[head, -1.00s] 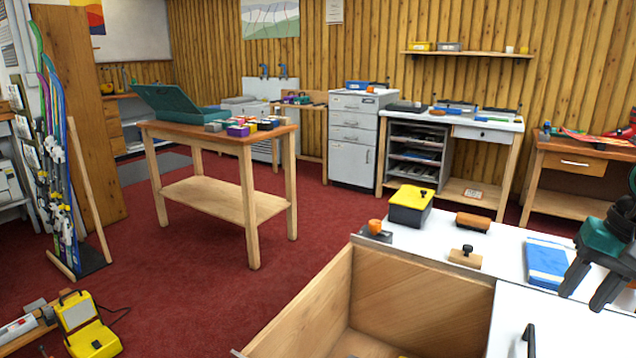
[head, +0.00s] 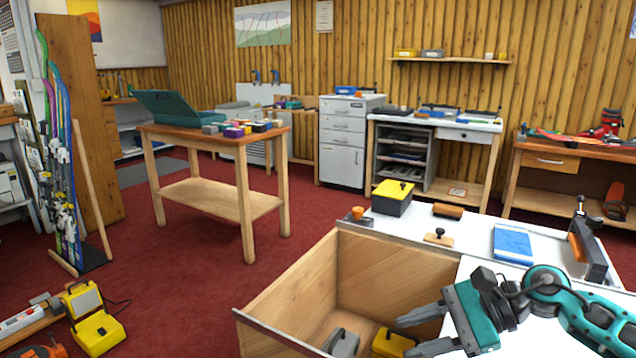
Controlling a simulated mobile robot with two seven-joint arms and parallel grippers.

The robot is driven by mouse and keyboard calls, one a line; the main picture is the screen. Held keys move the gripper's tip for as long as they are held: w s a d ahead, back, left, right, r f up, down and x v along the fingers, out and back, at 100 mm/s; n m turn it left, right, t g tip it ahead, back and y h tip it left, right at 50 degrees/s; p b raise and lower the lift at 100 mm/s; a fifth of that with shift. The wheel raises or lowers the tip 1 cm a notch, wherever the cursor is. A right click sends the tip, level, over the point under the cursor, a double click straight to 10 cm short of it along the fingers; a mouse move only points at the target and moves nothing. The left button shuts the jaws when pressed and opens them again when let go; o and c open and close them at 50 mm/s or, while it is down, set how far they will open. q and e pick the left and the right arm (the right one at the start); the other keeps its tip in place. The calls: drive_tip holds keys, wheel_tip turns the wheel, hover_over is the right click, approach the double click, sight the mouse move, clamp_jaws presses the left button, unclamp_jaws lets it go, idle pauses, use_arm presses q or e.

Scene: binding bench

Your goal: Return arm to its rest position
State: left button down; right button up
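My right gripper (head: 403,337) is in the lower right of the head view, on a teal and grey arm (head: 590,318) that comes in from the right. Its two grey fingers point left, over the right side of the open wooden drawer or bin (head: 285,285). The fingers are spread and nothing shows between them. The fingertips appear above a yellow object (head: 393,343) inside the bin; I cannot tell the height between them. My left gripper is not in view.
The white bench top (head: 470,240) holds a yellow-lidded box (head: 393,198), brushes, a blue pad (head: 513,243) and an upright clamp-like tool (head: 587,243). A grey object (head: 341,343) lies in the bin. Red floor is clear between bin and wooden table (head: 200,133).

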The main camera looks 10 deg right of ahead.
drive_tip(key=a+m+t+y, duration=0.4)
drive_tip(key=a+m+t, duration=0.4)
drive_tip(key=m, duration=1)
drive_tip(key=s+d+f+n+h, duration=0.1)
drive_tip(key=s+f+n+h, duration=0.3)
drive_tip(key=f+n, duration=0.55)
drive_tip(key=s+d+f+n+h, duration=0.1)
drive_tip(key=s+f+n+h, duration=0.35)
drive_tip(key=n, duration=0.95)
drive_tip(key=s+d+f+n+h, duration=0.1)
drive_tip(key=s+f+n+h, duration=0.45)
drive_tip(key=n, duration=0.65)
use_arm(q)
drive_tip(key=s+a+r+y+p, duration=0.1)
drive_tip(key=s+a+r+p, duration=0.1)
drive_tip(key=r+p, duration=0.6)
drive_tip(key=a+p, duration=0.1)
drive_tip(key=p, duration=0.4)
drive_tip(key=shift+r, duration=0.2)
use_arm(e)
wheel_tip(320, 180, up, 9)
drive_tip(key=d, duration=0.2)
drive_tip(key=shift+d, duration=0.35)
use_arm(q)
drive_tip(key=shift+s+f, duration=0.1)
use_arm(e)
drive_tip(key=shift+s, duration=0.1)
